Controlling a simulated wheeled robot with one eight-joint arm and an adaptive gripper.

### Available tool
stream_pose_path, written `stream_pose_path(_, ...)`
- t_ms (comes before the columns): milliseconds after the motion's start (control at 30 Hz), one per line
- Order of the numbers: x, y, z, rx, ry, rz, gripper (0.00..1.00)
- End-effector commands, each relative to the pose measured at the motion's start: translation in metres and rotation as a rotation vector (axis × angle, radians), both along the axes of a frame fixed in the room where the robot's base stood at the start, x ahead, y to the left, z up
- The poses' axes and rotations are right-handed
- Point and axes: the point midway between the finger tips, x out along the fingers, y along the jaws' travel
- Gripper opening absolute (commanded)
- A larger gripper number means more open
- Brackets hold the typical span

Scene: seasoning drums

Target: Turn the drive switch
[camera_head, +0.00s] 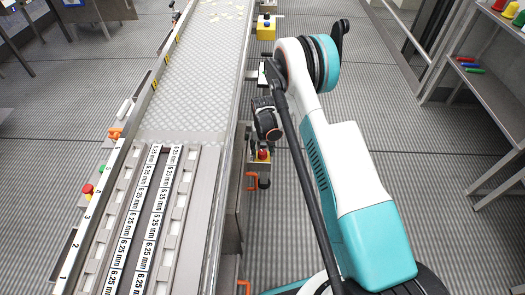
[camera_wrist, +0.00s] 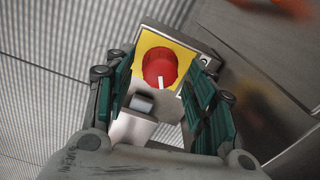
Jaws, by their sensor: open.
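The drive switch appears to be the red round knob (camera_wrist: 160,68) with a white pointer line, set on a yellow plate (camera_wrist: 148,42) in the wrist view. The pointer lies near the knob's lower edge, roughly upright in the picture. My gripper (camera_wrist: 158,75) is open, its green-padded fingers to the left and right of the knob, with nothing held. I cannot tell whether either finger touches it. A grey cylinder (camera_wrist: 142,103) shows below the knob. In the head view, my gripper (camera_head: 266,120) is just above the red knob (camera_head: 263,155), beside the conveyor.
The conveyor (camera_head: 190,95) runs along the left of the arm, with numbered label strips on its near part. A yellow box (camera_head: 266,28) is mounted farther along its side. Floor to the right is open up to a shelf (camera_head: 490,90).

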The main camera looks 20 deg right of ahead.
Motion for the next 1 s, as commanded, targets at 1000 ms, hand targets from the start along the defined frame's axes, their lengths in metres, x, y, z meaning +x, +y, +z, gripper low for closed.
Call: stream_pose_path(1000, 0.000, 0.000, 0.113, 0.000, 0.000, 0.000, 0.50)
